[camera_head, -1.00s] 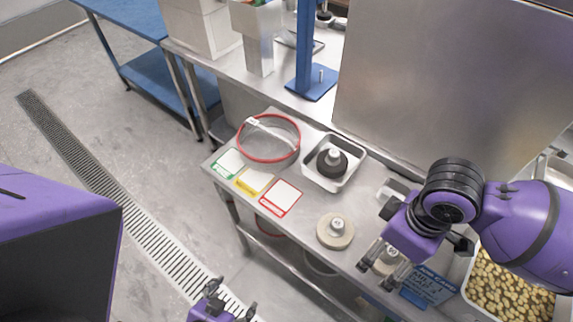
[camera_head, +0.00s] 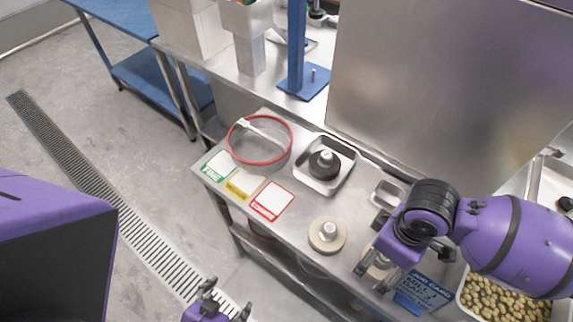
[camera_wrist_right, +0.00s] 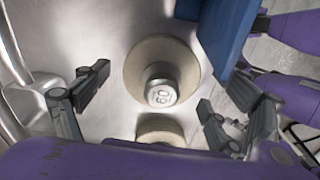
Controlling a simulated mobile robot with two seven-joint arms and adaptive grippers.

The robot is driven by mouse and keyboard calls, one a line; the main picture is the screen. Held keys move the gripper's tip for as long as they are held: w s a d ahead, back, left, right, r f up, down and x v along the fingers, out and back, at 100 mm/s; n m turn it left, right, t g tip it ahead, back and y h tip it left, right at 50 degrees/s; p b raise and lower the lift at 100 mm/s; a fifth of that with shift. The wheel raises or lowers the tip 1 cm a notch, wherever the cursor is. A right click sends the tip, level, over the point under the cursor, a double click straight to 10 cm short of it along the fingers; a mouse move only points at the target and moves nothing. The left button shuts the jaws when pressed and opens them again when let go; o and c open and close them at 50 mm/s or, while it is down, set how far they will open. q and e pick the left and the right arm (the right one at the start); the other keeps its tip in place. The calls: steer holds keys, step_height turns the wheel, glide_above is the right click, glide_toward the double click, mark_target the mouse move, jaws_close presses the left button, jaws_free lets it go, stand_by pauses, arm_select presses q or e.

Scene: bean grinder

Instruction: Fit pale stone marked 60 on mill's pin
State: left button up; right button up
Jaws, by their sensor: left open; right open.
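The pale round stone marked 60 (camera_wrist_right: 189,62) lies flat on the steel table, its numbered metal knob facing up. In the head view this stone (camera_head: 377,268) is partly hidden by my right gripper (camera_head: 371,277). In the right wrist view the open fingers of this gripper (camera_wrist_right: 153,87) are on either side of the knob, apart from it. A second pale stone (camera_head: 327,235) lies to the left and is partly cut off in the wrist view (camera_wrist_right: 160,128). A short upright pin (camera_head: 313,74) stands on a blue base plate at the back. My left gripper (camera_head: 226,300) is open and empty.
A dark stone (camera_head: 317,170) sits in a metal tray. A red-rimmed sieve (camera_head: 237,153) and coloured cards (camera_head: 270,201) lie to the left. A steel panel (camera_head: 430,90) stands behind.

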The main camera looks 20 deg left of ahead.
steer(key=shift+r, duration=0.1)
steer(key=c, duration=1.6)
steer(key=shift+w, duration=0.1)
steer(key=shift+c, duration=0.7)
steer(key=shift+r, duration=0.15)
